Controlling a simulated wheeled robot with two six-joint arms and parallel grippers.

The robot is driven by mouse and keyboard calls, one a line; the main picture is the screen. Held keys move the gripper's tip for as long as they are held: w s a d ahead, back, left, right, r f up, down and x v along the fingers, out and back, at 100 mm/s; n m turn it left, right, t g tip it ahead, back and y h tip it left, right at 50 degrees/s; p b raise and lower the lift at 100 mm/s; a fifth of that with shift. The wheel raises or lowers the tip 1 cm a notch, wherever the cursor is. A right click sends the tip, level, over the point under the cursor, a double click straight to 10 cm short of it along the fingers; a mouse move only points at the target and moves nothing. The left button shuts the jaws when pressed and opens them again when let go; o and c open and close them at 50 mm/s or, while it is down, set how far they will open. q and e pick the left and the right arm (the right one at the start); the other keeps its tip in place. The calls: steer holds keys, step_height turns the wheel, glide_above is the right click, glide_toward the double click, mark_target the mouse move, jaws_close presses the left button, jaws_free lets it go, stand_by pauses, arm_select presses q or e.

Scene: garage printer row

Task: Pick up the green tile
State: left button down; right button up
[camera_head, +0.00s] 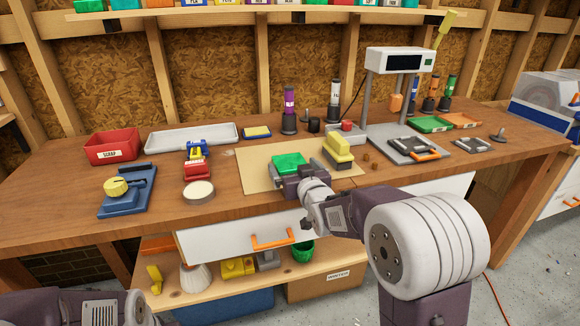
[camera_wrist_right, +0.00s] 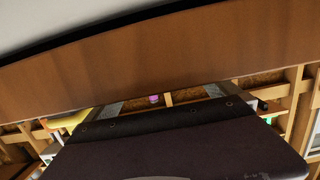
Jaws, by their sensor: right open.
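The green tile (camera_head: 289,160) lies on the beige mat (camera_head: 255,155) in the middle of the bench, in the head view. My right gripper (camera_head: 297,177) is open, just at the near side of the tile, and hides its front edge. I cannot tell whether they touch. In the right wrist view the dark gripper body fills the lower part and the tile is not clearly seen. Only a link of my left arm shows at the lower left; its gripper is out of view.
A yellow block (camera_head: 338,147) stands on the mat, right of the tile. A purple bottle (camera_head: 289,110) stands behind. A red bin (camera_head: 112,147), a grey tray (camera_head: 190,137) and a blue fixture (camera_head: 127,195) are left. A scale stand (camera_head: 400,62) is right.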

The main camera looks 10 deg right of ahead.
steer(key=shift+w+f, duration=0.2)
steer(key=shift+w, duration=0.7)
steer(key=shift+s+r, duration=0.1)
